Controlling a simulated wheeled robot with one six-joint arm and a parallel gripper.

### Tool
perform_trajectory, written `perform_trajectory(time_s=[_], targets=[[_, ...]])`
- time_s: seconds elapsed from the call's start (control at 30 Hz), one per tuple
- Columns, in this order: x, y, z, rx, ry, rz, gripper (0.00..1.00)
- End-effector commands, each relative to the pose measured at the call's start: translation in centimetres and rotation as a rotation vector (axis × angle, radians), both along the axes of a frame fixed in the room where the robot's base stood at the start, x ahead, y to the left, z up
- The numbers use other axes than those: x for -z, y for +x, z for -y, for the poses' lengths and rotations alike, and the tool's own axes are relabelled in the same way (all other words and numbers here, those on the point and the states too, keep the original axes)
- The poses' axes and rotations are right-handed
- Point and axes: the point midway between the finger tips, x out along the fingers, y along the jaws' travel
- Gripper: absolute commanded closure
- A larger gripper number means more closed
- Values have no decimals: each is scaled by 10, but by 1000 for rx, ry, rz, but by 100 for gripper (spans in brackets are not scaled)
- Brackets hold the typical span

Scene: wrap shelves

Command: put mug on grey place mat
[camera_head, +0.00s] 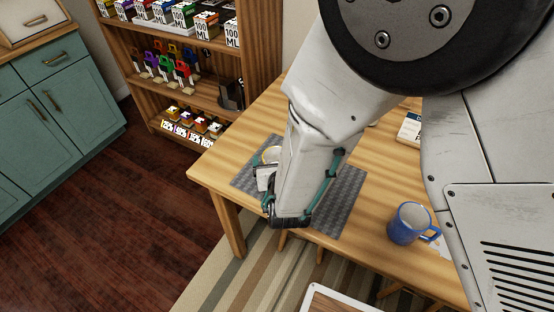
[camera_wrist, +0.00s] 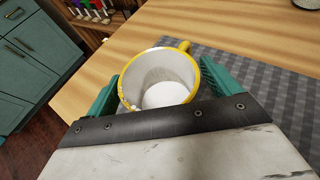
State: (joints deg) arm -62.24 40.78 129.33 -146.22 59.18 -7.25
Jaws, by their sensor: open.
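A white mug with a yellow rim and handle (camera_wrist: 158,95) sits between the two green fingers of my gripper (camera_wrist: 160,82) in the wrist view. The fingers are open, one on each side of the mug; contact cannot be told. In the head view only a little of this mug (camera_head: 271,154) shows behind my gripper (camera_head: 266,180). The grey place mat (camera_head: 346,192) lies on the wooden table, partly hidden by my arm. It also shows in the wrist view (camera_wrist: 255,75), behind and right of the mug. The mug appears over or on the mat's left part; its base is hidden.
A blue mug (camera_head: 408,223) stands on the table (camera_head: 375,245) right of the mat. A book (camera_head: 409,130) lies farther back. A wooden shelf (camera_head: 190,85) with boxes and teal cabinets (camera_head: 50,110) stand to the left. A chair (camera_head: 330,300) is at the front.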

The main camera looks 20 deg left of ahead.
Motion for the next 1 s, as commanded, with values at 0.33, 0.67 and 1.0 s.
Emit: perform_trajectory(time_s=[0.33,0.67,1.0], targets=[[-22,-41,23,-3,1,1,11],[-44,-87,52,-3,1,1,11],[-66,-73,74,103,42,7,11]])
